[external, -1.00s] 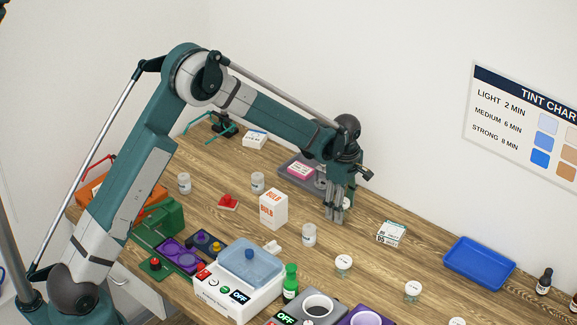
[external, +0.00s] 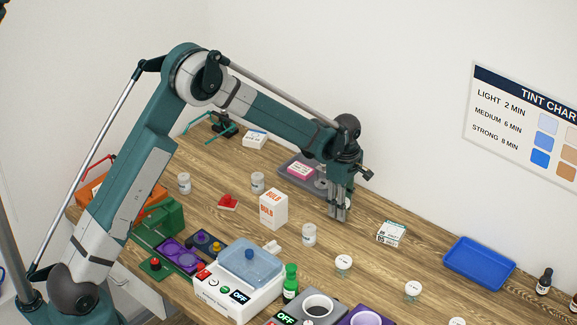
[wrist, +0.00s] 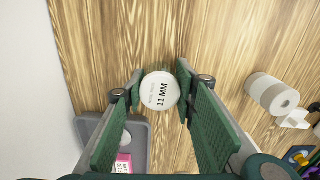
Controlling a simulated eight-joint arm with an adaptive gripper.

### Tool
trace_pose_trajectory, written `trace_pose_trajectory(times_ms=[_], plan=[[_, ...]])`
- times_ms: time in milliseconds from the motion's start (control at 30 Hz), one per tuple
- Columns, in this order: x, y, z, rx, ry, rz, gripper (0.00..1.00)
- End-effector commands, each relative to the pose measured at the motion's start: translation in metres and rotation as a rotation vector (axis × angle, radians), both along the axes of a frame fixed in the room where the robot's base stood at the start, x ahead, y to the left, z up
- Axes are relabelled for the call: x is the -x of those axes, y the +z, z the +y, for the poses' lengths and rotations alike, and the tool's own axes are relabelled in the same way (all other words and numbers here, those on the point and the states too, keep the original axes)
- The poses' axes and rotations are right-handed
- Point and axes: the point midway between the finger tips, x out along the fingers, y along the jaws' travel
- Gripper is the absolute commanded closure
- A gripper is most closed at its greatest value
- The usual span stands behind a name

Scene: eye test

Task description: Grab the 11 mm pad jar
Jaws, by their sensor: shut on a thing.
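The 11 mm pad jar (wrist: 158,92) has a round white lid printed "11 MM", seen from above in the wrist view. It stands between the two green-padded fingers of my gripper (wrist: 160,84), near the fingertips. My gripper (external: 339,207) is shut on the jar, low over the wooden table. In the external view the fingers hide most of the jar, so I cannot tell whether it touches the table.
A grey tray (wrist: 88,128) with a pink box lies close to the gripper. A blue tray (external: 479,263) is farther right. The wall is behind.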

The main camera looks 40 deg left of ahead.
Motion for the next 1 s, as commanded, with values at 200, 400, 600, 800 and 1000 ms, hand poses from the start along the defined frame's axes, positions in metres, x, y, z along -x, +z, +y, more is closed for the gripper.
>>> trace_pose_trajectory(times_ms=[200, 400, 600, 800, 1000], plan=[[0.0, 0.011, 0.0, 0.0, 0.0, 0.0, 0.84], [0.0, 0.034, 0.0, 0.0, 0.0, 0.0, 0.84], [0.0, 0.064, 0.0, 0.0, 0.0, 0.0, 0.84], [0.0, 0.088, 0.0, 0.0, 0.0, 0.0, 0.84], [0.0, 0.099, 0.0, 0.0, 0.0, 0.0, 0.84]])
